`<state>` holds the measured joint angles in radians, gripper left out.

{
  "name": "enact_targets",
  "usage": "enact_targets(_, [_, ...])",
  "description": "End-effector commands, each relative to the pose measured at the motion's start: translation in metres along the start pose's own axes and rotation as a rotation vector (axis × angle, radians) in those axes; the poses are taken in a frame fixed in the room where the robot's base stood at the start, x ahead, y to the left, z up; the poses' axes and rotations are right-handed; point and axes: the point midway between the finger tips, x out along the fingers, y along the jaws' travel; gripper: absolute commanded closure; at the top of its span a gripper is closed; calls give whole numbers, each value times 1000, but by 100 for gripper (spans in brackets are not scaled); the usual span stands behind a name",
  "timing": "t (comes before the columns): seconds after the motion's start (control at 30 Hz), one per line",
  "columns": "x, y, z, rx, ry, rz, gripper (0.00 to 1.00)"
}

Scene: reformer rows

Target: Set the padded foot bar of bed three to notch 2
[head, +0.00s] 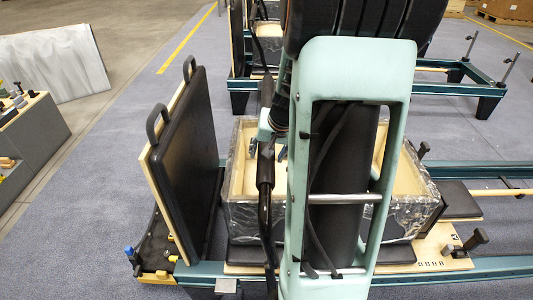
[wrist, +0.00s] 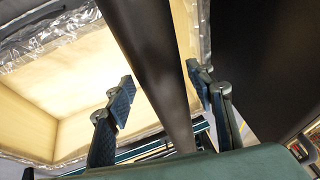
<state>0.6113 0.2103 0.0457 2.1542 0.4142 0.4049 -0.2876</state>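The padded foot bar appears to be the dark round bar (wrist: 155,65) in the wrist view, running from the top edge down to my palm. My gripper (wrist: 162,85) has one blue-padded finger on each side of it. Narrow gaps show between bar and pads, so the fingers look open around or just over it; I cannot tell the depth. In the head view the bar (head: 265,170) runs across the near bed, beside my gripper (head: 268,148), which my arm partly hides. The bar's notches cannot be made out.
A tall black padded board (head: 190,165) stands to the left. Black knobs (head: 475,240) stick up at the bed's right. Another bed (head: 440,77) is behind, with open floor between.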

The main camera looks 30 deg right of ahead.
Motion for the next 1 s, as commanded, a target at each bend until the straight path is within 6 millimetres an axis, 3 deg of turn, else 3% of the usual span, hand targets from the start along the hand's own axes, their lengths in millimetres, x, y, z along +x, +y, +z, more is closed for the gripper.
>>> enact_targets(0.3, [-1, -2, 0, 0, 0, -2, 46])
enact_targets(0.47, [-13, -2, -1, 0, 3, -2, 46])
enact_targets(1.0, [-107, -1, -1, -1, 3, -2, 46])
